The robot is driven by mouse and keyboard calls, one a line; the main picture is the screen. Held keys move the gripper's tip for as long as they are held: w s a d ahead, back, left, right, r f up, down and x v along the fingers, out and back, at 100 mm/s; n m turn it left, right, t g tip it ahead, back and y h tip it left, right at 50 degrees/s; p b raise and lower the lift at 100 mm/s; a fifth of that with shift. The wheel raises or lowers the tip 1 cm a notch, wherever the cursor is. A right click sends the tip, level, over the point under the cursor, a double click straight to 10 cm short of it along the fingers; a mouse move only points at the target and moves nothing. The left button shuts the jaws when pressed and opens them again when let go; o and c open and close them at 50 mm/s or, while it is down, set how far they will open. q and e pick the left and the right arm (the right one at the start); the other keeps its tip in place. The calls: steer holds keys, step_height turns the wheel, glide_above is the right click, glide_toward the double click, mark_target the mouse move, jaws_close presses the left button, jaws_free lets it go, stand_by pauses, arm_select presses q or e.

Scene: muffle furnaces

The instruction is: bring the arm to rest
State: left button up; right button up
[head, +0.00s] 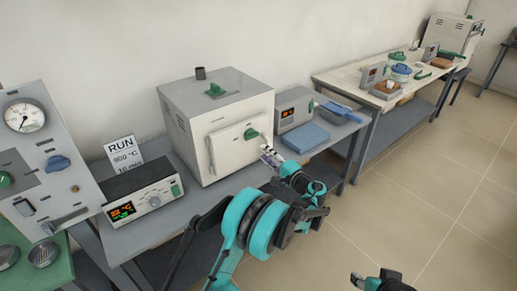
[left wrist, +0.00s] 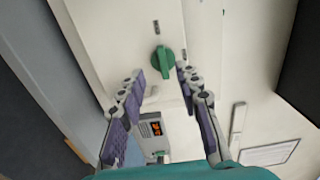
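My left gripper (head: 268,155) is in front of the white furnace (head: 184,125), close to the lower right of its closed door (head: 228,150). In the left wrist view its two fingers (left wrist: 160,73) are apart with nothing between the pads. A green knob (left wrist: 163,62) shows beyond the fingertips; I cannot tell whether they touch it. The door's green knob (head: 251,133) shows just above the gripper in the head view. Part of my right arm's end (head: 376,281) shows at the bottom edge; its finger state is unclear.
A control box (head: 144,200) with a lit display and a RUN card (head: 124,154) stand left of the furnace. A second lit box (head: 294,109) and a blue block (head: 305,137) are to its right. Another table (head: 345,79) stands farther right. The tiled floor (head: 440,190) is clear.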

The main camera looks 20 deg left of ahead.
arm_select(q)
steer(key=shift+s+d, duration=0.45)
steer(key=shift+d, duration=0.15)
steer(key=s+a+r+n+g+h, duration=0.1)
steer(key=s+a+r+g+h, duration=0.2)
steer(key=s, duration=0.4)
steer(key=s+a+r+n+h, duration=0.25)
steer(key=s+a, duration=0.25)
steer(key=s, duration=0.3)
steer(key=s+d+f+n+h, duration=0.2)
steer(key=s+d+f+h, duration=0.1)
steer(key=s, duration=0.8)
steer(key=s+d+f+n+h, duration=0.2)
steer(key=s+h, duration=0.3)
steer(key=s, duration=0.7)
steer(key=shift+s+d+f+g+h, duration=0.2)
steer(key=shift+d+f+g+h, duration=0.15)
steer(key=shift+d+f+g, duration=0.1)
